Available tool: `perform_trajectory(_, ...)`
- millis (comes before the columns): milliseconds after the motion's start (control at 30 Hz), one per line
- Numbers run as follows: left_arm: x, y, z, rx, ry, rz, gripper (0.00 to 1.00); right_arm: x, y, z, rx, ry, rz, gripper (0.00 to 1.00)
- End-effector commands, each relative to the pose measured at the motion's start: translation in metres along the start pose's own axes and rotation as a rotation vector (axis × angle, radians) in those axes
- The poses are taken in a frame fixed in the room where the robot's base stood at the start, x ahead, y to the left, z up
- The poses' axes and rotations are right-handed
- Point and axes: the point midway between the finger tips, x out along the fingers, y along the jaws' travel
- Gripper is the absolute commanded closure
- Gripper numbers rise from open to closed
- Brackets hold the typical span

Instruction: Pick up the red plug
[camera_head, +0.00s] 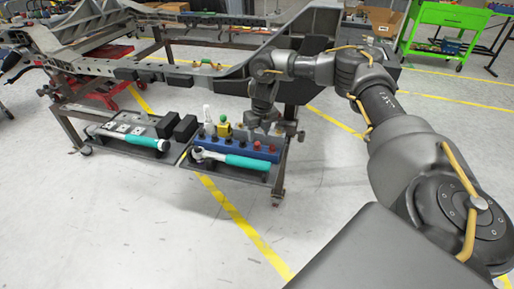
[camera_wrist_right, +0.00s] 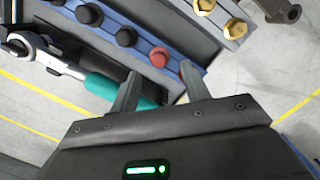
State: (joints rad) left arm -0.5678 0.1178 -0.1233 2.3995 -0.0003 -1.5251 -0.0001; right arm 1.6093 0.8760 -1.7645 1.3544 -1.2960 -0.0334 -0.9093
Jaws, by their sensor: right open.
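A red plug (camera_wrist_right: 160,57) sits in the blue rack (camera_wrist_right: 143,32), at the end of a row of black plugs (camera_wrist_right: 125,37). In the head view, a red plug (camera_head: 257,145) shows near the right end of the blue rack (camera_head: 232,147). A second red plug is partly hidden behind a finger in the wrist view. My right gripper (camera_wrist_right: 159,72) is open and empty, its fingers apart with the red plug seen between and beyond their tips. In the head view, my right gripper (camera_head: 264,124) hangs above the rack's right part. My left gripper is not in view.
A teal-handled ratchet (camera_head: 232,159) lies in front of the rack, another (camera_head: 128,137) on the left tray. Gold hex fittings (camera_wrist_right: 205,6) sit behind the plugs. Black blocks (camera_head: 184,128) stand left of the rack. A dark chassis frame (camera_head: 190,76) stands behind. Floor in front is clear.

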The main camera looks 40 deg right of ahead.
Motion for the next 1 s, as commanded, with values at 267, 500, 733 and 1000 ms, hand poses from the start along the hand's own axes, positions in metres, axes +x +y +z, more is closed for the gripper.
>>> perform_trajectory(267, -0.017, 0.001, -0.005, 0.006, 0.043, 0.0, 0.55, 0.039, 0.001, -0.001, 0.0, 0.002, 0.0, 0.53)
perform_trajectory(500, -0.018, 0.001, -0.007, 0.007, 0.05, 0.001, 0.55, 0.042, 0.001, -0.001, 0.0, 0.002, -0.001, 0.53)
perform_trajectory(733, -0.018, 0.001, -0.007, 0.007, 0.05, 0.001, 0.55, 0.042, 0.001, -0.001, 0.0, 0.002, -0.001, 0.77)
perform_trajectory(1000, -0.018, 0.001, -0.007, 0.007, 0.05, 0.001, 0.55, 0.041, 0.001, -0.001, 0.0, 0.001, -0.001, 1.0)
